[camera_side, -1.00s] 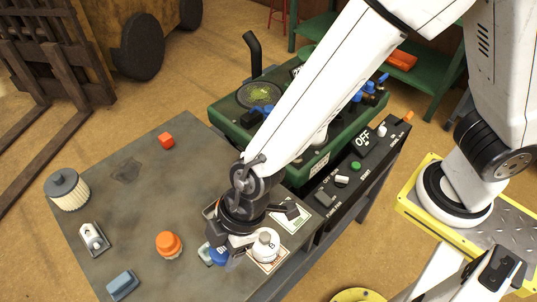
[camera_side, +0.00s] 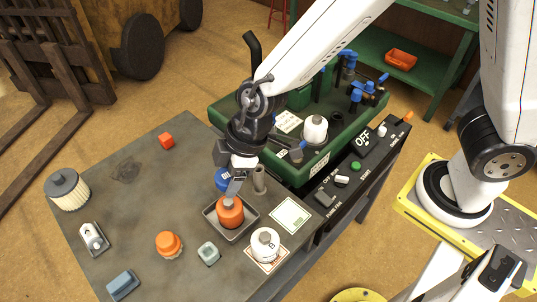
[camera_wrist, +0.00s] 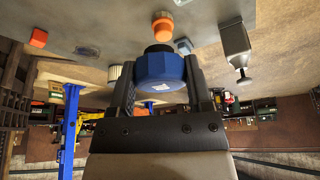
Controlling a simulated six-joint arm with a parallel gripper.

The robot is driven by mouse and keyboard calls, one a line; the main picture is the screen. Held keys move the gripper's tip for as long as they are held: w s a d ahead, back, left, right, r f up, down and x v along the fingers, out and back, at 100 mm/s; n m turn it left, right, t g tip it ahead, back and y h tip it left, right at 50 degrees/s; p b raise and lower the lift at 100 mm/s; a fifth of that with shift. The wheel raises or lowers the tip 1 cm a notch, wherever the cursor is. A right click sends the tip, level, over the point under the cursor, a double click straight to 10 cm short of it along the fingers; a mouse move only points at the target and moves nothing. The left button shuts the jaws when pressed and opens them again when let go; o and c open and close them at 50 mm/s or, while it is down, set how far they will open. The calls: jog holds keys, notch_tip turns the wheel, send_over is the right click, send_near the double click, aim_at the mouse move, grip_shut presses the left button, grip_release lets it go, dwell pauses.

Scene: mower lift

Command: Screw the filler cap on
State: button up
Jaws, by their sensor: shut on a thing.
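A round blue cap (camera_side: 222,179) with a white mark is between the fingers of my gripper (camera_side: 237,178) in the side view, above the bench and behind the orange bottle. In the wrist view my gripper (camera_wrist: 160,85) is shut on the ribbed blue cap (camera_wrist: 160,70), with a finger on each side. A dark round stub shows at the cap's far end. A dark round opening (camera_side: 336,118) on the green mower (camera_side: 325,148) may be the filler neck; I cannot be sure. The cap is apart from it, well to its left.
An orange bottle (camera_side: 230,212) stands in a grey tray (camera_side: 243,232) beneath my gripper. An orange-topped piece (camera_side: 168,243), pale block (camera_side: 208,253) and filter (camera_side: 67,190) sit on the bench (camera_side: 125,220).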

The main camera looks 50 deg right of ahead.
jog(key=w+d+m+t+h, duration=0.1)
jog(key=w+d+m, duration=0.25)
jog(key=d, duration=0.75)
jog(key=w+d+m+t, duration=0.15)
jog(key=w+d, duration=0.25)
jog(key=d, duration=0.8)
jog(key=s+d+m+h, duration=0.1)
jog(key=s+d+m, duration=0.15)
jog(key=d, duration=0.75)
jog(key=s+d+m+h, duration=0.1)
jog(key=s+d+m, duration=0.15)
jog(key=d, duration=0.75)
jog(key=shift+a+f, duration=0.15)
jog(key=shift+f, duration=1.1)
jog(key=shift+a+f, duration=0.1)
jog(key=shift+f, duration=1.15)
jog(key=shift+f, duration=0.2)
jog(key=shift+f, duration=2.45)
jog(key=shift+f, duration=0.25)
